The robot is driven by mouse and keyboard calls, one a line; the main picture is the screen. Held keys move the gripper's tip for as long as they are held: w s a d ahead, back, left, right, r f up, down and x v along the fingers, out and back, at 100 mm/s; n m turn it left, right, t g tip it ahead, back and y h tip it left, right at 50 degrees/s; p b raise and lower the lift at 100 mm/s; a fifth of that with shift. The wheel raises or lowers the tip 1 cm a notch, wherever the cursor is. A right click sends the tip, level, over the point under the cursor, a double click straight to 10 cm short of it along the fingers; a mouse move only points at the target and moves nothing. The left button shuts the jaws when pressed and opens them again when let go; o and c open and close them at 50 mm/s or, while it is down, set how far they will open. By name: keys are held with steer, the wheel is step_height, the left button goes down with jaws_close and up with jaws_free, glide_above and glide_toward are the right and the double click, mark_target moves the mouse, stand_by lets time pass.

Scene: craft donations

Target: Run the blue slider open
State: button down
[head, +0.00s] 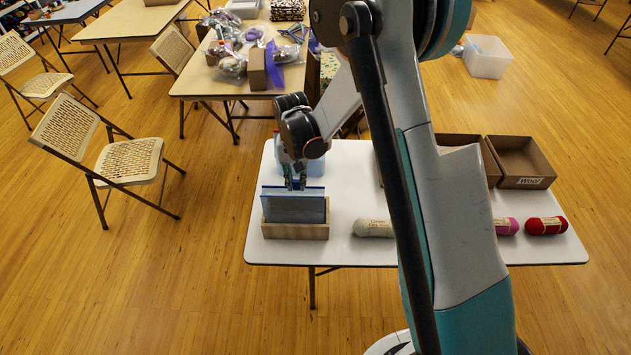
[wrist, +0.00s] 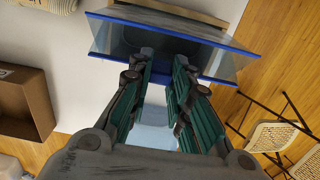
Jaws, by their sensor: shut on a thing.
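A clear, bluish pouch (head: 293,210) with a blue top edge stands upright in a wooden holder (head: 295,232) at the left front of the white table. In the wrist view, its blue edge (wrist: 225,75) crosses in front of my fingers. My gripper (head: 296,184) reaches down to the pouch's top edge, near the middle. Its green-padded fingers (wrist: 162,80) also show in the wrist view, closed at this edge.
A pale blue container (head: 315,167) stands behind the pouch. A cardboard bin (head: 522,183) stands at the back right. My arm hides the table's middle.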

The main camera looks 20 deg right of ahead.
steer(key=w+a, duration=0.2)
steer(key=a, duration=0.5)
steer(key=shift+w+b, duration=0.2)
steer(key=shift+b, duration=0.25)
steer(key=shift+a, duration=0.1)
steer(key=c, duration=1.4)
jaws_free()
steer(key=shift+c, duration=0.2)
steer(key=shift+r, duration=0.15)
step_height(320, 180, up, 12)
